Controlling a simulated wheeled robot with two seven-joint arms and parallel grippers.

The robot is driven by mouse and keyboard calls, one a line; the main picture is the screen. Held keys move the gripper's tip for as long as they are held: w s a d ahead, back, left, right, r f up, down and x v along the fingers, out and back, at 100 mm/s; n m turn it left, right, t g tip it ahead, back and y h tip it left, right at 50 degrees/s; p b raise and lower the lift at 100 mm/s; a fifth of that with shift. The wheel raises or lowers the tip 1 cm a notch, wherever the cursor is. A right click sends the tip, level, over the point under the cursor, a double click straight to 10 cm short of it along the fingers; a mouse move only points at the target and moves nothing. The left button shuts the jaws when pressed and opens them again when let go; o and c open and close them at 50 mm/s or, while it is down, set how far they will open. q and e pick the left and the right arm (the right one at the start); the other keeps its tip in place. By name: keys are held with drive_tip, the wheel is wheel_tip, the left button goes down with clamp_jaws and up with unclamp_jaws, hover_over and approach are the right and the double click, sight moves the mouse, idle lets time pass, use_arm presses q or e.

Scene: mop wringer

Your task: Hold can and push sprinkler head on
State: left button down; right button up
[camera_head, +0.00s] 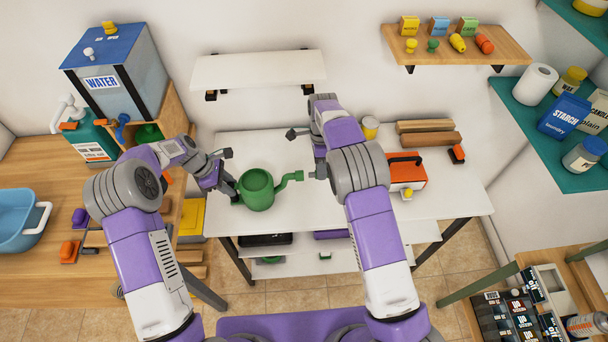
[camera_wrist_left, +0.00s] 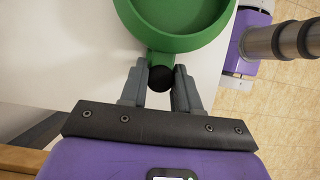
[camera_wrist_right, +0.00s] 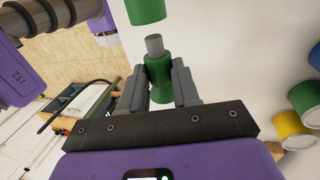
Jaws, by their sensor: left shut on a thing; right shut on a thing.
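The green watering can (camera_head: 257,190) stands upright on the white table, its spout (camera_head: 290,180) pointing right. My left gripper (camera_head: 233,190) is at the can's left side. In the left wrist view, my left gripper (camera_wrist_left: 158,85) is shut on the can's handle with a dark round end (camera_wrist_left: 160,78). My right gripper (camera_head: 314,175) is just right of the spout tip. In the right wrist view, my right gripper (camera_wrist_right: 160,85) is shut on the green sprinkler head (camera_wrist_right: 158,68) with a grey stub. The stub faces the green spout tip (camera_wrist_right: 146,10), with a small gap between them.
An orange and white box (camera_head: 408,178) and wood blocks (camera_head: 428,132) lie on the table's right side. A yellow jar (camera_head: 370,127) stands at the back. An empty white shelf (camera_head: 258,70) hangs above. The table front is clear.

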drive_tip(key=shift+a, duration=1.85)
idle(1.1)
drive_tip(key=o, duration=1.1)
drive_tip(key=v, duration=1.2)
